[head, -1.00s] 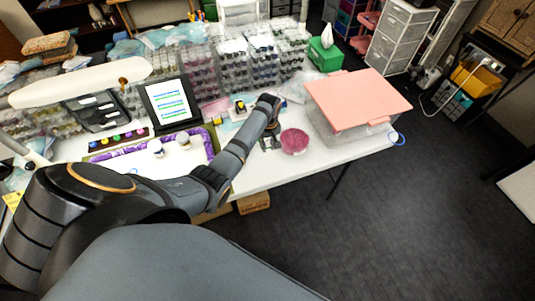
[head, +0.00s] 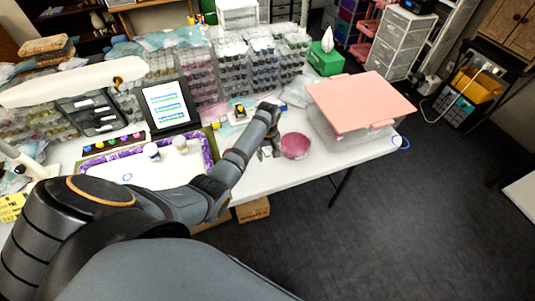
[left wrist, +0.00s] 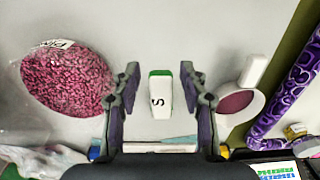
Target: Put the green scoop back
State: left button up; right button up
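My left gripper (left wrist: 160,100) is open above the white table, fingers pointing down. Between its fingers in the left wrist view is a small white block (left wrist: 160,94) with a green end and a dark letter like an S. I cannot tell if it is touched, or if it is part of the green scoop; no other green scoop is clear. My right gripper is not in view.
A clear bin with a pink lid (head: 358,103) is at the table's right end. Racks of bead jars (head: 235,68) fill the back.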

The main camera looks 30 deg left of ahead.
pick_arm(q)
notch_tip(320, 180, up, 12)
jog(key=shift+r, duration=0.2)
dwell(0.4)
jog(key=shift+s+d, duration=0.1)
